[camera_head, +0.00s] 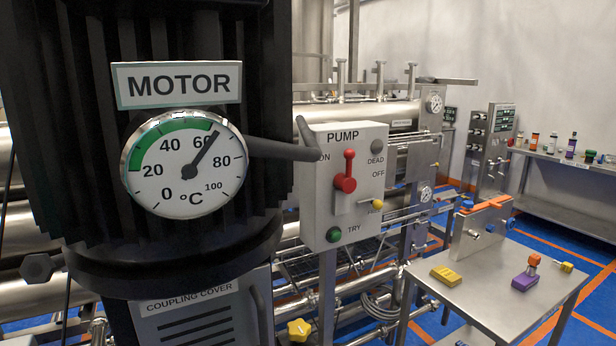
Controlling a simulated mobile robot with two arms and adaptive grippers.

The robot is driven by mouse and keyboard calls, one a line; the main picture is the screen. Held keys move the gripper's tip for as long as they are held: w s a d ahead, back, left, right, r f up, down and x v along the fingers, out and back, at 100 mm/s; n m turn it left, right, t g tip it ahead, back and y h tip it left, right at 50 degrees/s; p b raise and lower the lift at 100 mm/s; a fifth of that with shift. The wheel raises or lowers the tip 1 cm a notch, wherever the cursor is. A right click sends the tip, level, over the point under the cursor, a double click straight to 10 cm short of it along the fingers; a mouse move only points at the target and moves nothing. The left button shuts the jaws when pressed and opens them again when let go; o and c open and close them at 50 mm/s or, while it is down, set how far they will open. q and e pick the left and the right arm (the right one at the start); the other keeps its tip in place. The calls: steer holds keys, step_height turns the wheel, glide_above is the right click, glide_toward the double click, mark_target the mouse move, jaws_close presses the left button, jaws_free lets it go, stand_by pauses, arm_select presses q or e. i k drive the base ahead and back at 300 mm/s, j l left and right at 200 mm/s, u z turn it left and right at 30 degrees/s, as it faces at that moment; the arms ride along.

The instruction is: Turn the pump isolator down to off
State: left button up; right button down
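The pump isolator is a red lever handle (345,172) on the front of a light grey box (328,225) labelled PUMP. The handle points up from its round red hub. ON is printed at the upper left of the box, and OFF at the right. A grey knob sits by the word DEAD, a yellow knob (377,204) at the lower right, and a green TRY button (333,234) at the bottom. Neither of my grippers is in view.
A black finned motor (70,120) with a dial gauge (184,164) stands close on the left. A dark conduit (280,149) runs from it to the box. A steel table (480,290) with a yellow block (445,275) and a purple padlock (525,280) is at the right.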

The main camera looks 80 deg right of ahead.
mark_target(344, 182)
steer(key=z, duration=2.95)
